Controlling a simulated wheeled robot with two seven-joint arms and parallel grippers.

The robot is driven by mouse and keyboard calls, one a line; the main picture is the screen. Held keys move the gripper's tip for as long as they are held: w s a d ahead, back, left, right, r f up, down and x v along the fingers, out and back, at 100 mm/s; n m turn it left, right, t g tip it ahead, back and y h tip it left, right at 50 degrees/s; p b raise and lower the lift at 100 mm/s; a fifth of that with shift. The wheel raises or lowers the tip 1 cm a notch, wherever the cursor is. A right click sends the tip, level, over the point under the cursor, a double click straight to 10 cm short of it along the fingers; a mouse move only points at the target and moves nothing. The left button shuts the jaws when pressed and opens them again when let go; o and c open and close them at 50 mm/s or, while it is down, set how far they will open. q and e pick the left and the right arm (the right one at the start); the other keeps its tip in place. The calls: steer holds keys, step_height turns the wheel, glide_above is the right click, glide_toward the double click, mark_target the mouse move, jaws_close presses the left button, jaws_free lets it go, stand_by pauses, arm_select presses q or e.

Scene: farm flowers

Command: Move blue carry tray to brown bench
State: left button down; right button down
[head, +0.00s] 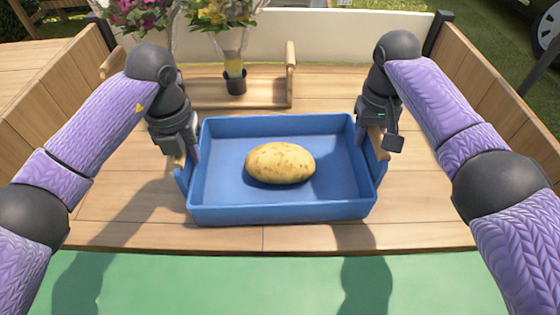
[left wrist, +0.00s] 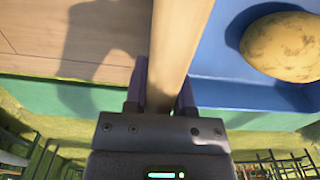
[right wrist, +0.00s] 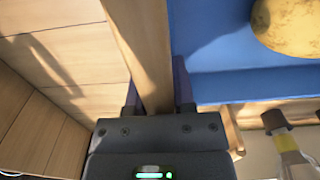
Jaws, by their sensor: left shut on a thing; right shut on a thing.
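The blue carry tray (head: 280,212) is in the middle of the head view, over a wooden plank surface (head: 130,215). A potato (head: 280,163) lies in it. My left gripper (head: 184,155) is shut on the tray's left wooden handle; this handle (left wrist: 172,50) runs between its fingers in the left wrist view. My right gripper (head: 378,135) is shut on the right wooden handle, and this handle (right wrist: 143,50) shows between its fingers in the right wrist view. The tray looks about level. I cannot tell whether its underside touches the planks. No separate brown bench can be made out.
Behind the tray stands a wooden carrier (head: 270,95) with upright handles. Flowers in a vase (head: 235,80) stand at it. Wooden side walls (head: 500,95) rise left and right. A green surface (head: 230,280) lies in front of the planks.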

stand_by(0.9)
